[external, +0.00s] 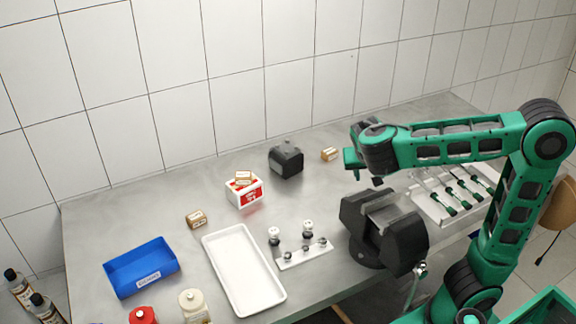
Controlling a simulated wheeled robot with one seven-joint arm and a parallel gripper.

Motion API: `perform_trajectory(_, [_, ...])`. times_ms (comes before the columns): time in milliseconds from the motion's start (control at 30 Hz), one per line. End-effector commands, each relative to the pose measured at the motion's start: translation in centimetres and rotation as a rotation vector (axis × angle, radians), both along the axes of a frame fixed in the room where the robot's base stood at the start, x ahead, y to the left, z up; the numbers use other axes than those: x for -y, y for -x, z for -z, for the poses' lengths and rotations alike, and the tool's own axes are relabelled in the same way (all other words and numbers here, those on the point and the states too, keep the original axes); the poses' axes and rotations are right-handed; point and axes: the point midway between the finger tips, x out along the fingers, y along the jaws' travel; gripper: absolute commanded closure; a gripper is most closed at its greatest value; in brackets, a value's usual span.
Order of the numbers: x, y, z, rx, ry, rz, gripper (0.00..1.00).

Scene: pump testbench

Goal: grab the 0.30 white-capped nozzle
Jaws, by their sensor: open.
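A white nozzle plate (305,260) lies flat on the bench, left of the vise. Two white-capped nozzles stand at its back, a left one (274,234) and a right one (308,228). Any size marks are too small to read, so I cannot tell which is the 0.30 one. My gripper (377,181) is above the vise, to the right of and higher than the nozzles. It is open and apart from them; its fingers are small and partly hidden by the wrist.
A black vise (384,230) stands close right of the plate. A white tray (242,262) is close on its left. A blue bin (140,268), red-white box (243,192), black block (286,159) and tool tray (432,205) surround them.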

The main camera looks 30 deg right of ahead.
Motion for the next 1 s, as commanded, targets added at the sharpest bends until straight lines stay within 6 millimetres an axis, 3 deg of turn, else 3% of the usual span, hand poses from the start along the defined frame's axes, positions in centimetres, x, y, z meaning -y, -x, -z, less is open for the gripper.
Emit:
perform_trajectory(267, [-6.5,0.1,-1.0,0.165,0.079,-0.073,0.55])
perform_trajectory(600, [-14.4,2.4,-3.8,0.413,0.127,-0.173,0.55])
perform_trajectory(1000, [-18.9,5.0,-6.1,0.579,0.125,-0.242,0.55])
